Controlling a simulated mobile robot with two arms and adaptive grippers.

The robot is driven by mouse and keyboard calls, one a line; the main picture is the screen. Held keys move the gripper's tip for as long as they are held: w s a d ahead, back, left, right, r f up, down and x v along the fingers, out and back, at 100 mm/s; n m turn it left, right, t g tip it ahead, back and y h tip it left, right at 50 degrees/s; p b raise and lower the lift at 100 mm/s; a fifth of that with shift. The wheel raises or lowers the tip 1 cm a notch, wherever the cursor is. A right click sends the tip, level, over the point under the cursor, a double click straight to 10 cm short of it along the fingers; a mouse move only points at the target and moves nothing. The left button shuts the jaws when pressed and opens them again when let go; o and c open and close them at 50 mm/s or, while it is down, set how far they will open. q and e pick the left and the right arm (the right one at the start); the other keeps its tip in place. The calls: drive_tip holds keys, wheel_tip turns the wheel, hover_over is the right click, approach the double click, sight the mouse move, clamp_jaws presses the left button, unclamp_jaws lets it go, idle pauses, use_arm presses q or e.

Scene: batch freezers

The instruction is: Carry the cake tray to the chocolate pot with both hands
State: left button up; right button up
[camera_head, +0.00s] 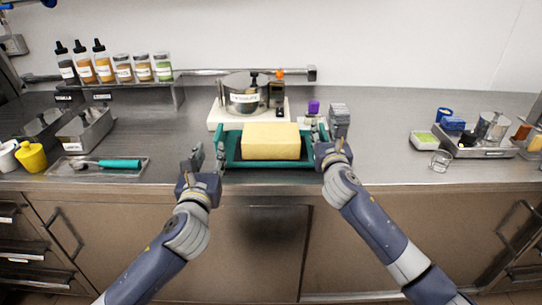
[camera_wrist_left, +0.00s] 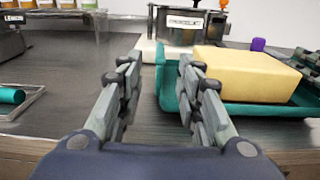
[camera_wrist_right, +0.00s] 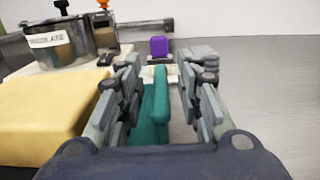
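The teal cake tray (camera_head: 228,152) sits on the steel counter near its front edge, holding a yellow block of cake (camera_head: 271,141). The chocolate pot (camera_head: 244,92), a steel pot with a label, stands on a white base just behind the tray. My left gripper (camera_head: 209,160) is open at the tray's left end; in the left wrist view the tray's side wall (camera_wrist_left: 169,78) shows between its spread fingers. My right gripper (camera_head: 328,140) is open at the right end; the teal side wall (camera_wrist_right: 155,108) shows between its fingers. Finger contact cannot be told.
A purple item (camera_head: 314,107) lies behind the tray's right end. Sauce bottles and jars stand on a rack (camera_head: 178,92) at the back left. A flat tray with a teal-handled tool (camera_head: 120,163) lies left. A steel tray of containers (camera_head: 468,151) stands right. The counter right of centre is clear.

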drive_tip(key=s, duration=1.1)
drive_tip(key=shift+s, duration=0.35)
